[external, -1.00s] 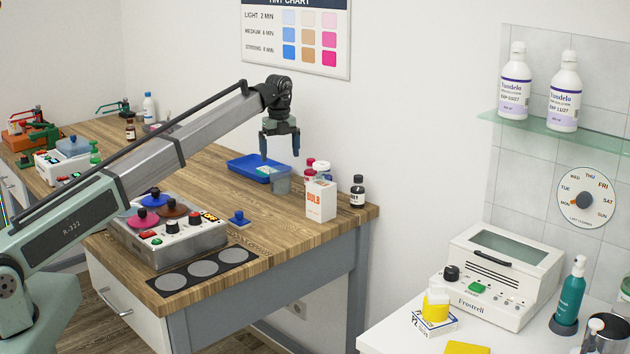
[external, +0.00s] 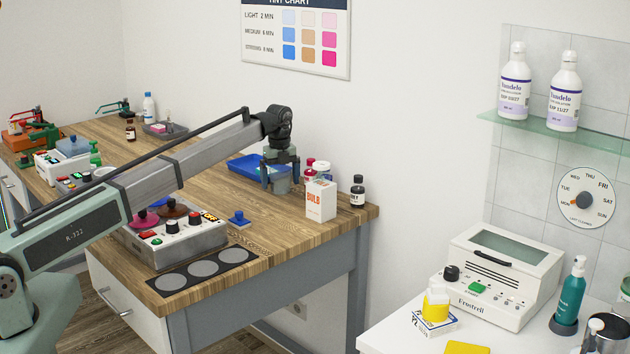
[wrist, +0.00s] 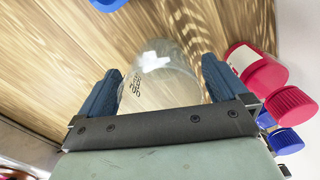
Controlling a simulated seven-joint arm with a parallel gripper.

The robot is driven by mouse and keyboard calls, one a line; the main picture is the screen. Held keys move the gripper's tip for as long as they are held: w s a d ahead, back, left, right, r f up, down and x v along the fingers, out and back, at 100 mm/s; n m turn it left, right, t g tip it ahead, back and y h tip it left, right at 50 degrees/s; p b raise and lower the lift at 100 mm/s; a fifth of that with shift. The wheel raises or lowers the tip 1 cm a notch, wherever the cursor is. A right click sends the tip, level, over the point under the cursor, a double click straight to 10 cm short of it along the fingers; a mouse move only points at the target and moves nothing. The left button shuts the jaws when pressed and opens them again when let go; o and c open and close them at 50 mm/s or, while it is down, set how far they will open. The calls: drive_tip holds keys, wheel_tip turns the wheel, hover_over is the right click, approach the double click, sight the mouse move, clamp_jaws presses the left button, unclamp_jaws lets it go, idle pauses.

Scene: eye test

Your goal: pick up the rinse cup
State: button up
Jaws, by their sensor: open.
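The rinse cup, a small grey see-through cup (external: 282,185), stands on the wooden bench beside the blue tray. In the wrist view the clear cup (wrist: 163,84) shows a white cross-shaped patch and small dark print. My gripper (external: 280,181) is lowered over the cup, with one finger on each side of it. In the wrist view my gripper (wrist: 160,88) has its two blue fingers apart, with the cup between them. I cannot tell whether either finger touches the cup. The near part of the cup is hidden by the gripper's dark crossbar.
A white "BULB" box (external: 321,201) and a dark bottle (external: 357,191) stand further right. The blue tray (external: 241,166) is at left. A blue-knobbed piece (external: 238,218) and a control box (external: 175,247) are nearer.

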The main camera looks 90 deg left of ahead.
drive_tip(key=c, duration=1)
drive_tip(key=shift+r, duration=0.15)
